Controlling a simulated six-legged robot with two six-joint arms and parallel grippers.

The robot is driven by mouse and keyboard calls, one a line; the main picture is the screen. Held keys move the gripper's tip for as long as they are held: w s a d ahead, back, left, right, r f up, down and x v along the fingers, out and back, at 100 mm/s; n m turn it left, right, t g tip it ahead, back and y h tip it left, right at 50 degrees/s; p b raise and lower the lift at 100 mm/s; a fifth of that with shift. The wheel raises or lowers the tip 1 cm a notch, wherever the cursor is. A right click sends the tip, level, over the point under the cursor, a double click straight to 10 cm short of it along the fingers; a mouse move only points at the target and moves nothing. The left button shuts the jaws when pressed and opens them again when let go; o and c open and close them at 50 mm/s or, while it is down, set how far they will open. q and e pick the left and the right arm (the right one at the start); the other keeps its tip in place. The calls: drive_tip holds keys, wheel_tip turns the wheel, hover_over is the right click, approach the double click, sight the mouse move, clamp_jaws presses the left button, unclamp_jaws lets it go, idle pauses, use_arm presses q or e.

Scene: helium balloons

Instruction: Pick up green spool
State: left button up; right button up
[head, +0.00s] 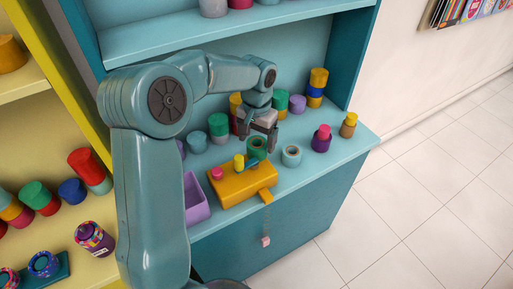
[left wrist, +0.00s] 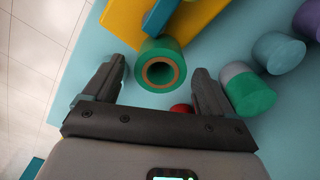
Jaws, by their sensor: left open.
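The green spool (head: 257,149) stands on the teal counter just behind the yellow block. In the left wrist view the green spool (left wrist: 160,84) shows its open end with a tan core ring and dark hole. My left gripper (head: 258,133) is over the spool, jaws apart. In the left wrist view the fingers of my left gripper (left wrist: 161,67) lie to either side of the spool, with visible gaps. Nothing is held. Fingers partly cover the spool's top in the head view. My right gripper is not in view.
A yellow block (head: 238,186) with small coloured pieces stands in front of the spool. A purple bin (head: 196,198) is at left. The counter's right front is clear.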

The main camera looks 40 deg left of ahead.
sight(257, 145)
use_arm(q)
wheel_tip(257, 145, down, 4)
drive_tip(key=shift+w+a+r, duration=0.1)
drive_tip(key=shift+w+r, duration=0.05)
drive_tip(key=shift+r, duration=0.1)
drive_tip(key=c, duration=1.1)
drive_tip(key=shift+r, duration=0.1)
